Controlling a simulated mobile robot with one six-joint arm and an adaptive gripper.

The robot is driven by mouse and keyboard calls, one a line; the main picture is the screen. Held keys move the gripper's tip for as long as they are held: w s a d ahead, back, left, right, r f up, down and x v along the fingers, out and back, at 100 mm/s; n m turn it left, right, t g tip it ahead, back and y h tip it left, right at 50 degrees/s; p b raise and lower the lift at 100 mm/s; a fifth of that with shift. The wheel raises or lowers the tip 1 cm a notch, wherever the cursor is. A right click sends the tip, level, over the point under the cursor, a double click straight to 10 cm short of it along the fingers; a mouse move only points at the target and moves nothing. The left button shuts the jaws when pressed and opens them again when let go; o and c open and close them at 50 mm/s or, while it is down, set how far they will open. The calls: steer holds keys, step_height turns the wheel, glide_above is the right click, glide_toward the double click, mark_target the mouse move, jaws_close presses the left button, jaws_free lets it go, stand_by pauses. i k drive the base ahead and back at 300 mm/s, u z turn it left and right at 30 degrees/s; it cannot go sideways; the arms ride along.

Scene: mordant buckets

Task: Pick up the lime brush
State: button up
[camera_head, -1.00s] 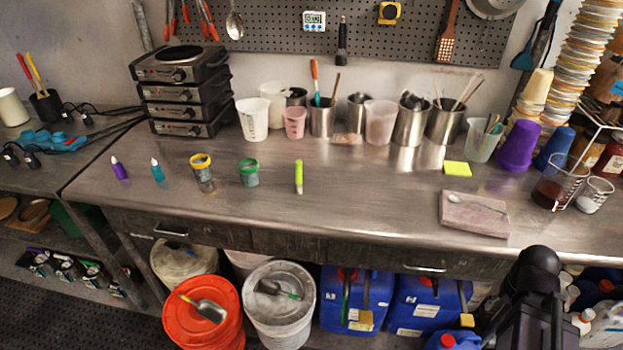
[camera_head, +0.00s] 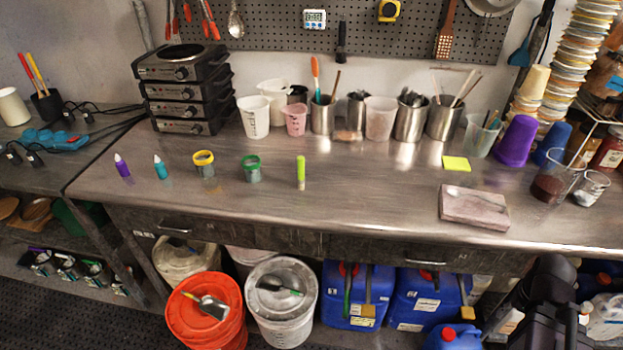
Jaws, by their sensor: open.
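A slim lime-green object (camera_head: 300,171) with a pale lower end stands upright near the middle of the steel workbench (camera_head: 350,205). It looks like the lime brush, though it is too small to make out bristles. It stands apart from the things around it. Part of my dark arm shows at the bottom right, in front of the bench. My gripper is not visible in this view.
Left of the lime object stand a green-rimmed jar (camera_head: 252,169), a yellow-rimmed jar (camera_head: 204,163), a teal bottle (camera_head: 160,167) and a purple bottle (camera_head: 121,165). Cups and steel canisters line the back. A stone slab (camera_head: 474,207) lies right. Bench between is clear.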

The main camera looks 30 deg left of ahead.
mark_target(301, 160)
steer(key=z, duration=0.05)
steer(key=k, duration=1)
steer(key=u, duration=0.45)
steer(key=i, duration=1)
